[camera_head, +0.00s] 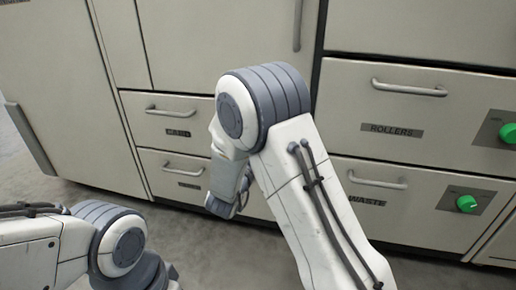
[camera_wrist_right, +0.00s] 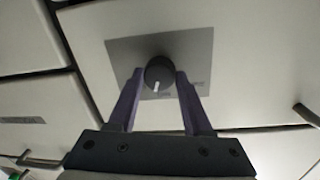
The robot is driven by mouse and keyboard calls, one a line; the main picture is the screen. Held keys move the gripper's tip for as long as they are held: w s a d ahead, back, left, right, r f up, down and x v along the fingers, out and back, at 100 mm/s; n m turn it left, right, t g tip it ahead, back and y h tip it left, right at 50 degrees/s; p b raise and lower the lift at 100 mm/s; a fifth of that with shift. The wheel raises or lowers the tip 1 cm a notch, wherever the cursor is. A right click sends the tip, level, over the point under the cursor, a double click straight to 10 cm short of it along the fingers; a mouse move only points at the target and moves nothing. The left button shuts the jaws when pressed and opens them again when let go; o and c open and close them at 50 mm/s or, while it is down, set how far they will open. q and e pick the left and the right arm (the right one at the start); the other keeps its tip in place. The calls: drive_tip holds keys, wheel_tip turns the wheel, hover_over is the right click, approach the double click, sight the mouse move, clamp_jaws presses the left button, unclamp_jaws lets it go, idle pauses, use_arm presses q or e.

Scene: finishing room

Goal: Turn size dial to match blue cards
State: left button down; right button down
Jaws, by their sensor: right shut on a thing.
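The size dial (camera_wrist_right: 159,71) is a round black knob with a white pointer mark, in the upper middle of the right wrist view. The mark points down in that picture, slightly left. The dial sits on a grey plate (camera_wrist_right: 198,48) with small, unreadable lettering below and to the right. My right gripper (camera_wrist_right: 159,77) is shut on the dial, one purple finger on each side. In the head view my right arm hides the dial and the gripper. My left gripper is out of view; only its arm shows at lower left. No blue cards are in view.
Cream cabinet fronts fill the head view. A drawer labelled ROLLERS (camera_head: 421,110) and one labelled WASTE (camera_head: 415,207) have green knobs (camera_head: 466,203) beside them. Two smaller drawers (camera_head: 160,125) are left of my right arm. Bare grey floor (camera_head: 60,190) lies in front.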

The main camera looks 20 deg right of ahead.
drive_tip(key=shift+m+y+b, duration=0.3)
drive_tip(key=shift+m+b, duration=0.15)
drive_tip(key=shift+m, duration=2.15)
drive_tip(key=shift+c, duration=1.6)
unclamp_jaws()
